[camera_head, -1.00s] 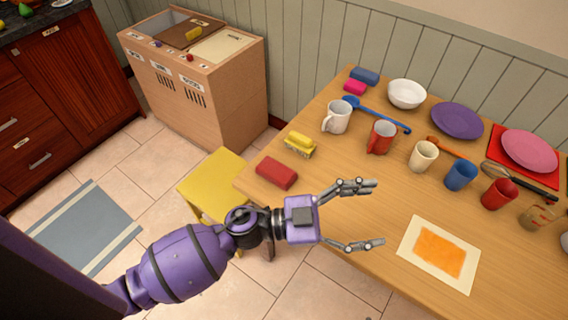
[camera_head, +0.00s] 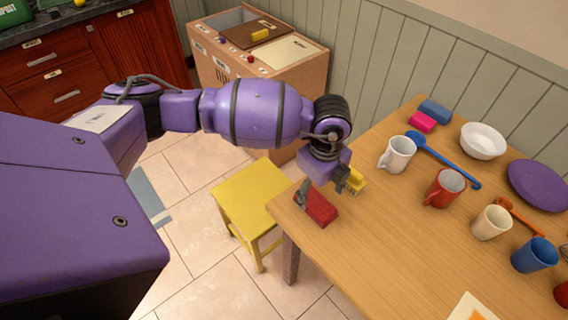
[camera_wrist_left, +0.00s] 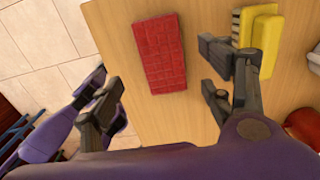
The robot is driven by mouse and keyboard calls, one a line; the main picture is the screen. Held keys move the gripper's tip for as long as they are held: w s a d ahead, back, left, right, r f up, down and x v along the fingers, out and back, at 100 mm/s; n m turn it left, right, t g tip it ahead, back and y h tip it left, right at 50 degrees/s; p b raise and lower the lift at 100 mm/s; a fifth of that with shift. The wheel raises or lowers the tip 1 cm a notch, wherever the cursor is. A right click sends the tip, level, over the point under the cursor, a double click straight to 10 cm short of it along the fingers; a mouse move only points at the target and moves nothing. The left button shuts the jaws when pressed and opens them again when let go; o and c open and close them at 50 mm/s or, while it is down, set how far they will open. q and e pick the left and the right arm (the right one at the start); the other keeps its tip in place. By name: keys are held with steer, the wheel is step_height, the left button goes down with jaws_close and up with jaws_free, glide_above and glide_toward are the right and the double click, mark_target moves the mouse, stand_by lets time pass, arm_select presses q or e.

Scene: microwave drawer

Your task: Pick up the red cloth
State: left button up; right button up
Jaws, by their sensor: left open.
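The red cloth (camera_head: 319,208) is a small folded block lying on the wooden table near its left corner. In the left wrist view the red cloth (camera_wrist_left: 160,54) lies flat, ahead of and between the two fingers. My left gripper (camera_head: 324,191) is open and points down over the cloth, with one finger on either side of it. In the left wrist view my left gripper (camera_wrist_left: 160,107) holds nothing. I cannot tell its exact height above the table.
A yellow sponge-like block (camera_head: 355,182) with a bristled side sits close beside the gripper's right finger. A white mug (camera_head: 398,154) and a red mug (camera_head: 444,188) stand further right. A yellow stool (camera_head: 250,194) stands by the table's left edge.

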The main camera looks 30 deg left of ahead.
mark_target(317, 202)
arm_select(q)
steer(key=f, duration=0.4)
steer(key=shift+w+f, duration=0.25)
steer(key=shift+f, duration=0.05)
steer(key=shift+d, duration=0.1)
